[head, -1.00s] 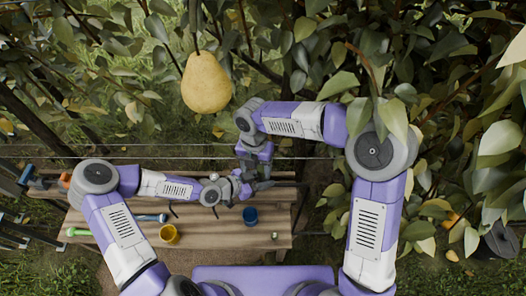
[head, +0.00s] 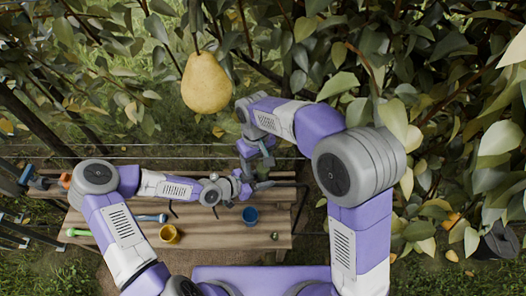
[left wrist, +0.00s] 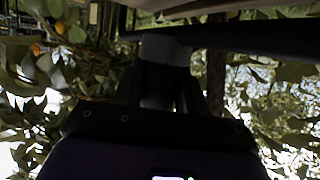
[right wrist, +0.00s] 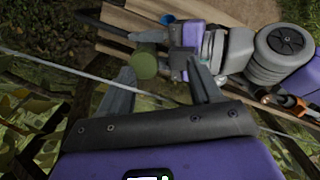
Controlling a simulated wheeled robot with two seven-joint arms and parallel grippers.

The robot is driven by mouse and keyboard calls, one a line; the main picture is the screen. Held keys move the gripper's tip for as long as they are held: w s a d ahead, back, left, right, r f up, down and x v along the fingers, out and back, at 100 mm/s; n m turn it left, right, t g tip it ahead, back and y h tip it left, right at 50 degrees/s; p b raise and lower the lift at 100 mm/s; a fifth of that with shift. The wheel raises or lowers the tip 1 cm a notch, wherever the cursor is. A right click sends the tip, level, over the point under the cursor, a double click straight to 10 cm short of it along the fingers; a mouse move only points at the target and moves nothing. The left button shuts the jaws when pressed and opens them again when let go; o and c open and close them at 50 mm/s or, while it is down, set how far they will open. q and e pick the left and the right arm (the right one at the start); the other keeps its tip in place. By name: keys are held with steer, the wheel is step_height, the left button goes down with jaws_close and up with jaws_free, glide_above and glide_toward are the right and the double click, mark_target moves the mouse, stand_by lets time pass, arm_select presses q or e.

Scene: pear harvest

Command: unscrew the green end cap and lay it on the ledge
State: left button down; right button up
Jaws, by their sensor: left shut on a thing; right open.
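A round green end cap (right wrist: 145,62) faces the camera in the right wrist view, beside the fingertip on the left of that picture. My right gripper (right wrist: 165,80) is open around its area, with no clear grip on it; it also shows in the head view (head: 264,171). My left gripper (head: 240,190) is shut near it above the bench. In the left wrist view, dark and backlit, its fingers close on a dark bar (left wrist: 240,37) with a grey part (left wrist: 166,48). How the cap joins the bar is hidden. The ledge cannot be told apart from the bench planks.
A wooden bench (head: 220,238) holds a blue cup (head: 250,216), a yellow cup (head: 169,234), a small greenish item (head: 275,236) and a blue-handled tool (head: 150,218). A pear (head: 206,83) hangs above. Wires and leafy branches lie behind and right.

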steer(key=m, duration=0.3)
steer(key=r+m, duration=0.1)
steer(key=shift+w+d+m, duration=0.3)
steer(key=shift+d+m, duration=0.05)
steer(key=shift+m, duration=0.05)
steer(key=m, duration=0.2)
steer(key=r+m, duration=0.1)
steer(key=m, duration=0.1)
steer(key=w+d+m+t, duration=0.1)
steer(key=m, duration=0.1)
steer(key=shift+r, duration=0.25)
steer(key=shift+f, duration=3.95)
steer(key=shift+c, duration=0.5)
steer(key=c, duration=0.9)
steer(key=n, duration=0.2)
steer(key=shift+n, duration=0.3)
steer(key=shift+c, duration=0.4)
steer(key=shift+r, duration=0.2)
steer(key=shift+r, duration=0.95)
